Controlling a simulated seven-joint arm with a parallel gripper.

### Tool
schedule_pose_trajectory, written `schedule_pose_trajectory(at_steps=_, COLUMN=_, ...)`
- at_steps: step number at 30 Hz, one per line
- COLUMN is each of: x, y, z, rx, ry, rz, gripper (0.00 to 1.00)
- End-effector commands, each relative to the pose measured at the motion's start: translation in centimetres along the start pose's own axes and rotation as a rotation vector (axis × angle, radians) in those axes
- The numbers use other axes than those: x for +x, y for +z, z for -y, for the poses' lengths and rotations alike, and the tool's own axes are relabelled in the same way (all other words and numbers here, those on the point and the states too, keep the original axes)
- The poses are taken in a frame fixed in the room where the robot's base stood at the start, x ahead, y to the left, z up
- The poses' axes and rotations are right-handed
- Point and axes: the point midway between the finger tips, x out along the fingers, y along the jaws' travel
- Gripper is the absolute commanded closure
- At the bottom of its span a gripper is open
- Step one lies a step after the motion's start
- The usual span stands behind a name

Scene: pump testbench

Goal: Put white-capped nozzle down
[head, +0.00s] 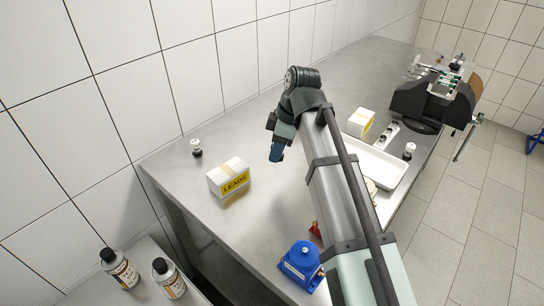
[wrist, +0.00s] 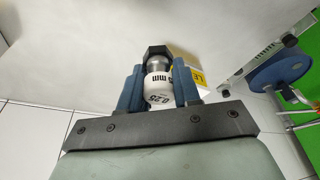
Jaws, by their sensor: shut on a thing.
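My gripper (wrist: 158,82) is shut on the white-capped nozzle (wrist: 158,92) in the wrist view. Its white part bears black "0.25 mm" lettering, and a metal section and a dark hexagonal end lie beyond it. Blue fingers press it from both sides. In the head view my gripper (head: 276,153) hangs over the steel bench (head: 290,200), right of the yellow-labelled LEADS box; the held nozzle is hidden or too small to tell there. Another nozzle with a white top and dark base (head: 196,147) stands upright near the wall, and a similar one (head: 409,150) stands at the right.
The LEADS box (head: 229,177) sits left of my gripper. A blue pump unit (head: 301,265) is at the front edge. A white tray (head: 388,172), a small holder (head: 378,137), another box (head: 361,122) and a dark machine (head: 422,103) are at right.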

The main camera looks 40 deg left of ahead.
Motion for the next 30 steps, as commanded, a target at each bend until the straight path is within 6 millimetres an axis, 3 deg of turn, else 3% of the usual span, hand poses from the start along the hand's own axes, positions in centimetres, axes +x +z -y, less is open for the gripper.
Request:
schedule_pose_trajectory(at_steps=5, x=-0.1, y=-1.6, z=0.7, rx=-0.023, ry=-0.006, rz=0.000, gripper=0.99)
schedule_pose_trajectory(at_steps=11, x=1.8, y=-5.5, z=0.3, rx=-0.077, ry=-0.020, rz=0.000, gripper=0.99)
schedule_pose_trajectory(at_steps=17, x=3.4, y=-11.0, z=-3.3, rx=-0.126, ry=-0.033, rz=0.000, gripper=0.99)
schedule_pose_trajectory(at_steps=24, x=4.9, y=-17.0, z=-9.3, rx=-0.147, ry=-0.038, rz=0.000, gripper=0.99)
schedule_pose_trajectory(at_steps=30, x=5.2, y=-19.9, z=-14.1, rx=-0.129, ry=-0.030, rz=-0.001, gripper=0.99)
